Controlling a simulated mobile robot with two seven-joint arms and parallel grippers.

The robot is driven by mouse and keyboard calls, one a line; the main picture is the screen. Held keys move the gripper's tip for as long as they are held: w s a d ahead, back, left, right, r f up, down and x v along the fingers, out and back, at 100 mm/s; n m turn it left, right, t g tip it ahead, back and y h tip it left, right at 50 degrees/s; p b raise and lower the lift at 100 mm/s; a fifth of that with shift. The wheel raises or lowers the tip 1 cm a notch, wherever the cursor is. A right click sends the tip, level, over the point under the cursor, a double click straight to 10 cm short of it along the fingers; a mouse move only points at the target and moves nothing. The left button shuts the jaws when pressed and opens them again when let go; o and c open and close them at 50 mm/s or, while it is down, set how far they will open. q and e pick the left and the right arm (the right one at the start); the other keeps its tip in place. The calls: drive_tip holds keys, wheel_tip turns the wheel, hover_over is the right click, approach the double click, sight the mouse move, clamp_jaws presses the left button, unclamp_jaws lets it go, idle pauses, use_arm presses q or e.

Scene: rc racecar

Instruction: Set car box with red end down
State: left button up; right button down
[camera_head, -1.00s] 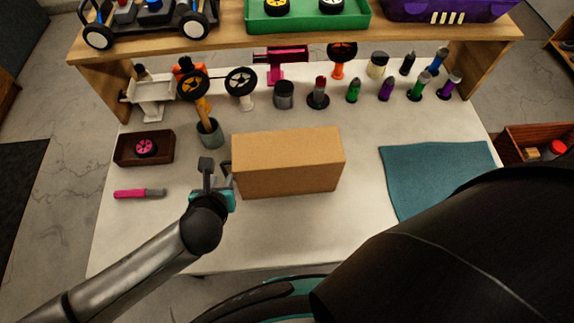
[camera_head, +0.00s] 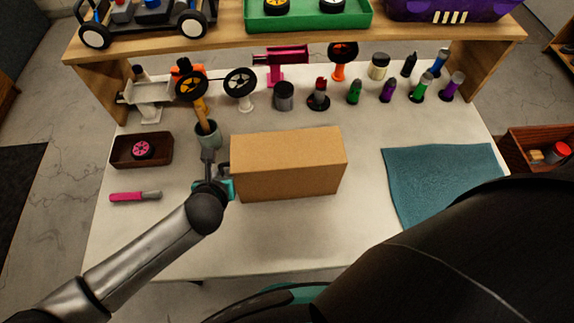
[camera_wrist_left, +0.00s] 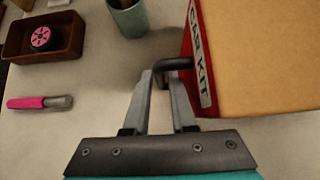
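The car box (camera_head: 288,165) is a brown cardboard box lying on its long side in the middle of the table. Its red end (camera_wrist_left: 191,45), with a "CAR KIT" label and a dark handle (camera_wrist_left: 174,64), faces left toward my left gripper. My left gripper (camera_wrist_left: 158,78) is at that end in the left wrist view, its fingertips at the handle with a gap between the fingers. I cannot tell whether they press on it. In the head view the left gripper (camera_head: 209,165) is just left of the box. My right gripper is out of view.
A grey-green cup (camera_head: 207,136) with a mallet stands just beyond the left gripper. A brown tray (camera_head: 142,151) and pink-handled tool (camera_head: 134,197) lie left. A teal mat (camera_head: 440,180) lies right. Bottles and parts line the back under a wooden shelf (camera_head: 300,42). Table in front of the box is clear.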

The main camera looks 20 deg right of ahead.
use_arm(q)
clamp_jaws()
idle(1.2)
